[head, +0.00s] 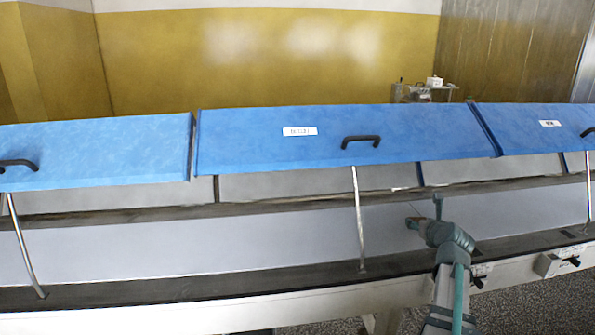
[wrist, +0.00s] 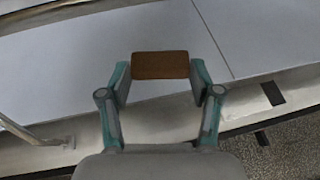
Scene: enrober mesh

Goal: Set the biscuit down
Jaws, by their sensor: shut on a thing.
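In the wrist view, my gripper (wrist: 160,75) is shut on a brown rectangular biscuit (wrist: 160,65), with a finger at each of its short ends. The pale grey flat surface of the conveyor (wrist: 60,70) lies beyond and under it. I cannot tell how high the biscuit is above this surface. In the head view, my arm reaches in from the lower right over the front edge of the pale surface (head: 280,240).
Blue hinged covers (head: 330,137) with black handles stand raised over the conveyor. A bent metal strut (head: 358,215) rises to the left of my arm. A dark strip (head: 200,285) runs along the front edge. The pale surface left of my arm is clear.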

